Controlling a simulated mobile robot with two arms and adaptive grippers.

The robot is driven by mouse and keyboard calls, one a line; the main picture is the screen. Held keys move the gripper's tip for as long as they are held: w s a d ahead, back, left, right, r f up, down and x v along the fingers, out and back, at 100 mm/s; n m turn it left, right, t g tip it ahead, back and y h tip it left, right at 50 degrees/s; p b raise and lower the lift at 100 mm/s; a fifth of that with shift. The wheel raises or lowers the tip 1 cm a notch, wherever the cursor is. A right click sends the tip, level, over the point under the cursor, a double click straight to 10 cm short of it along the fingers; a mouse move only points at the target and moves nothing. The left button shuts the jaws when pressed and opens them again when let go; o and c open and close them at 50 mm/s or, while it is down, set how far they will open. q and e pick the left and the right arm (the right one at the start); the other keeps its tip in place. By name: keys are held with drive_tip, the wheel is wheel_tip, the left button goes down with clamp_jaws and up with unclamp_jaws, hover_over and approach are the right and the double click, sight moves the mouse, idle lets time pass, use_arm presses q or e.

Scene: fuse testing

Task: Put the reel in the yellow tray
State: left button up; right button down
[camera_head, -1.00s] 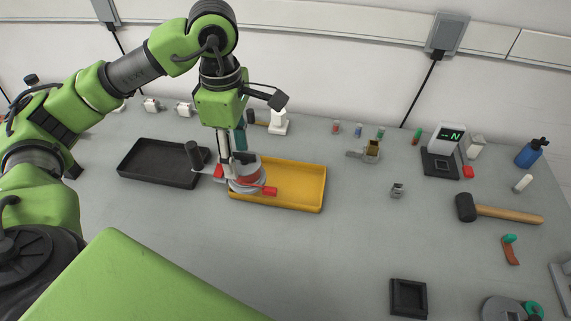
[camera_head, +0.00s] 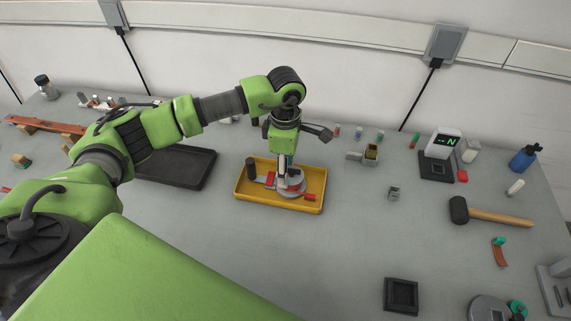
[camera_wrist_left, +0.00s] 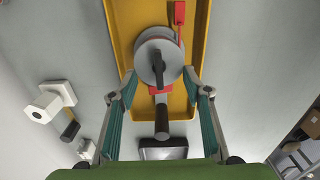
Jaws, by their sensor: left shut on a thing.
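The reel (camera_head: 292,187) is a grey disc with red parts and a dark upright handle. It is over the yellow tray (camera_head: 239,193), within its rim in the head view. Whether it touches the tray floor is hard to tell. My left gripper (camera_head: 283,178) points down and is shut on the reel. In the left wrist view the reel's disc (camera_wrist_left: 150,60) and dark handle lie between the fingers (camera_wrist_left: 160,84), with the yellow tray (camera_wrist_left: 120,30) beneath. My right gripper is not in view.
A black tray (camera_head: 180,178) stands just left of the yellow tray, partly behind my arm. A mallet (camera_head: 490,215), a small black square tray (camera_head: 401,295), a meter (camera_head: 440,150) and a blue bottle (camera_head: 523,158) are at the right. The table in front of the yellow tray is clear.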

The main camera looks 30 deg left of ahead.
use_arm(q)
drive_tip(key=shift+f, duration=0.1)
drive_tip(key=shift+f, duration=0.15)
drive_tip(key=o, duration=1.6)
